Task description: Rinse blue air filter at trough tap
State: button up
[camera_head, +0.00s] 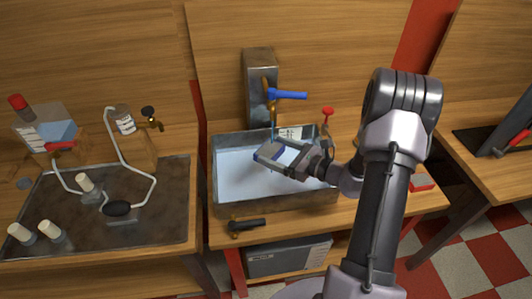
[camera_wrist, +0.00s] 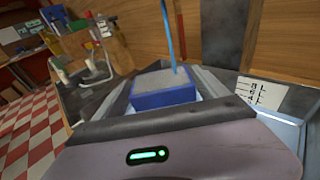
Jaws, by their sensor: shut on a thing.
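The air filter (camera_head: 268,153) is a small block with a blue frame and a grey face. In the wrist view the filter (camera_wrist: 165,89) sits between the jaws of my gripper (camera_wrist: 168,96), grey face up. In the head view my gripper (camera_head: 280,156) is shut on it and holds it over the trough (camera_head: 222,195). The tap (camera_head: 270,88) has a blue lever (camera_head: 288,95) turned to the right. A thin blue stream of water (camera_head: 273,128) falls from the spout. In the wrist view the stream (camera_wrist: 170,35) meets the filter's grey face.
Water lies in the metal trough. A red-topped valve (camera_head: 327,113) stands at its back right, and a black-handled brass tap (camera_head: 246,226) is at the front. A dark tray (camera_head: 160,220) with bottles and tubing is on the left bench. A grey box (camera_head: 289,257) is below.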

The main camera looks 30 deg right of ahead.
jog(key=shift+w+a, duration=0.1)
jog(key=shift+a, duration=0.5)
jog(key=s+a+b, duration=0.1)
jog(key=s, duration=0.6)
jog(key=shift+s+a, duration=0.25)
jog(key=shift+s, duration=0.15)
dwell(0.4)
dwell(0.4)
jog(key=s+a+r+p, duration=0.1)
jog(key=s+r+p, duration=0.1)
jog(key=s+r, duration=0.2)
jog(key=shift+s, duration=0.5)
